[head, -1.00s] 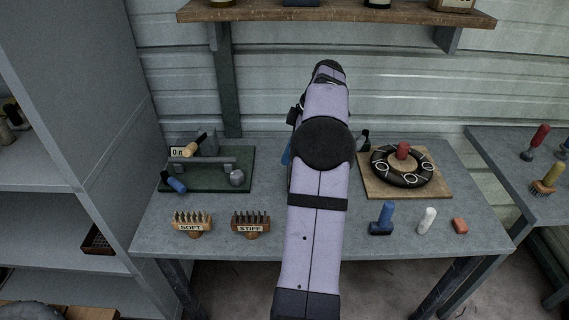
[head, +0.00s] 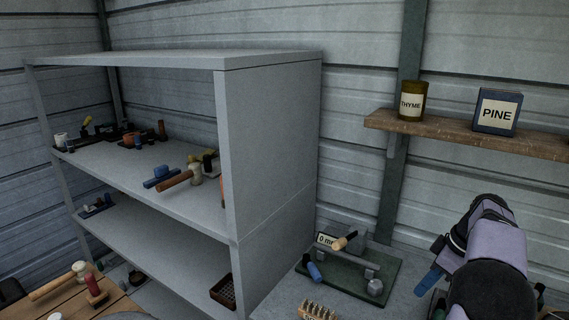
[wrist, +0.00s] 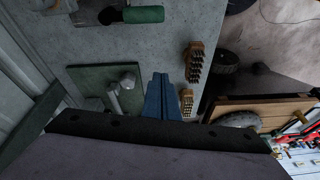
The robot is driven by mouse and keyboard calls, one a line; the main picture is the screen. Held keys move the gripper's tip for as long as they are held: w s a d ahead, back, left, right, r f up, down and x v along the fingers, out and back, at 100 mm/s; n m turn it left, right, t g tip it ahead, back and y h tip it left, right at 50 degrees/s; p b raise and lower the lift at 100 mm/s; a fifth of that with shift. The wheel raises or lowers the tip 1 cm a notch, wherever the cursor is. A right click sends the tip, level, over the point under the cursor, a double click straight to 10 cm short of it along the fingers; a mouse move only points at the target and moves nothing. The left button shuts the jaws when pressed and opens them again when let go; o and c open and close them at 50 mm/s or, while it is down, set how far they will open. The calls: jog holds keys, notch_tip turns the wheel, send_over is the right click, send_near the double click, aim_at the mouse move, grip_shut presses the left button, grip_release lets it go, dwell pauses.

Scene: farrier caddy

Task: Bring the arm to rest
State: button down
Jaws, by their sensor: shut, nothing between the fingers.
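My gripper shows in the wrist view as two blue fingers (wrist: 162,97), closed together with nothing between them. In the head view its blue tip (head: 429,282) shows at the lower right, beside my lilac arm, which is partly cut off by the frame edge. The gripper is over the workbench (head: 287,296), just right of a green board (head: 390,285) that carries a metal fixture and a "0 m…" label. In the wrist view the green board (wrist: 88,78) lies left of the fingers. Two bristle brushes (wrist: 195,60) lie to the right.
A grey shelf unit (head: 272,170) stands left of the bench, with hammers and small items on it. A wooden wall shelf (head: 455,137) above holds a THYME jar (head: 411,102) and a PINE tin (head: 497,112). A wooden table (head: 105,302) is at the lower left.

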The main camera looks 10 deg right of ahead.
jog(key=a+m+g+p, duration=0.1)
jog(key=a+m+p, duration=0.1)
jog(key=a, duration=1.1)
jog(key=s+a+f+m+h+p, duration=0.1)
jog(key=s+a+f+m, duration=0.1)
jog(key=s+a, duration=0.6)
jog(key=s+a+f+m+g+h+p, duration=0.1)
jog(key=s+a+f+m, duration=0.1)
jog(key=s+a, duration=0.6)
jog(key=shift+s+a+f+m+g+h, duration=0.2)
jog(key=shift+a+f+m+g+h, duration=0.15)
jog(key=shift+a+f, duration=0.75)
jog(key=shift+a+r, duration=0.15)
jog(key=shift+r, duration=0.05)
